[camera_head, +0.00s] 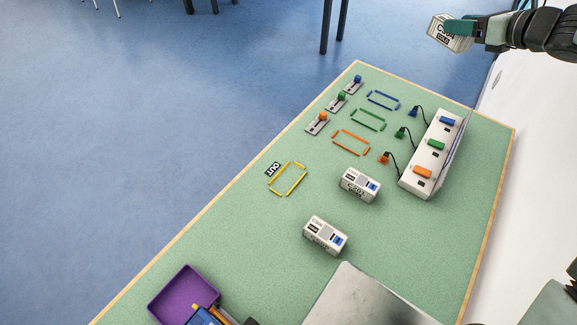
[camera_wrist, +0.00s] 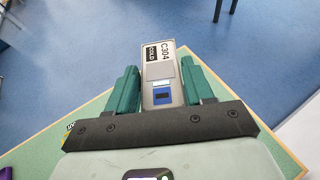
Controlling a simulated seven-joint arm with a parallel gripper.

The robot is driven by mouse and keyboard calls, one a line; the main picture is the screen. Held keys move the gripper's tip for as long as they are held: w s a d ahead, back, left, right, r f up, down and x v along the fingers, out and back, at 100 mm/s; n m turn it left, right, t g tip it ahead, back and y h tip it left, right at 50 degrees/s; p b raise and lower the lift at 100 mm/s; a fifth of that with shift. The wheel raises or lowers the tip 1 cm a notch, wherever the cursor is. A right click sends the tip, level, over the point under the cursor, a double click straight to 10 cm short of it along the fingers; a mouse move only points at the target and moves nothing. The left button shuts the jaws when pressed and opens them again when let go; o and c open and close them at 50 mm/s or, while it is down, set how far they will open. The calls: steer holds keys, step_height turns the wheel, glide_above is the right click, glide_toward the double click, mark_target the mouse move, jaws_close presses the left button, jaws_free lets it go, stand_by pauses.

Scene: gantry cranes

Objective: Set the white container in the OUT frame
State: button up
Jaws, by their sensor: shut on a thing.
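My gripper (camera_head: 462,28) is at the top right of the head view, high above the far end of the table. It is shut on a white container (camera_head: 445,38) marked C304 COLD. The wrist view shows this container (camera_wrist: 161,60) between the two green fingers. The OUT frame (camera_head: 280,174) is an empty yellow outline on the table, with a black OUT label (camera_head: 273,170) at its corner. Two more white containers stand on the table, one right of the OUT frame (camera_head: 360,185) and one nearer the front (camera_head: 325,235). Both are apart from my gripper.
Blue, green and orange outlines (camera_head: 351,142) lie empty beyond the OUT frame, beside small levers with coloured knobs (camera_head: 317,123). A white box with coloured switches (camera_head: 432,157) and cables stands at right. A purple bin (camera_head: 184,293) and a grey panel (camera_head: 365,300) are in front.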

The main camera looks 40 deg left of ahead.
steer(key=s+d+r+m+t+h, duration=0.2)
steer(key=s+d+r+m+t, duration=0.1)
steer(key=s+d+r, duration=0.75)
steer(key=s+a+f+n+g, duration=1.5)
steer(key=s+a+f+g, duration=0.1)
steer(key=s+g, duration=0.15)
steer(key=s+d+f+n+g+h, duration=0.4)
steer(key=s+f+n+h, duration=0.7)
steer(key=n+h, duration=0.55)
steer(key=w+a+f+n+t+h, duration=0.1)
steer(key=w+a+n+t+h, duration=0.15)
steer(key=n+t, duration=0.75)
steer(key=w+a+f+n+t+h, duration=0.1)
steer(key=w+a+n+t+h, duration=0.15)
steer(key=n+t, duration=0.75)
steer(key=s+a+f+n+t+y, duration=0.1)
steer(key=s+a+n+t+y, duration=0.15)
steer(key=a+n+y, duration=0.35)
steer(key=s+a+f+n+t+y, duration=0.1)
steer(key=a+n+t+y, duration=0.35)
steer(key=a, duration=0.35)
steer(key=shift+g+y, duration=0.4)
steer(key=shift+g, duration=0.05)
steer(key=f, duration=0.4)
steer(key=shift+s+a+f, duration=0.15)
steer(key=shift+s+f, duration=0.15)
steer(key=shift+s, duration=0.1)
step_height(320, 180, down, 5)
steer(key=shift+r, duration=0.1)
steer(key=o, duration=1.1)
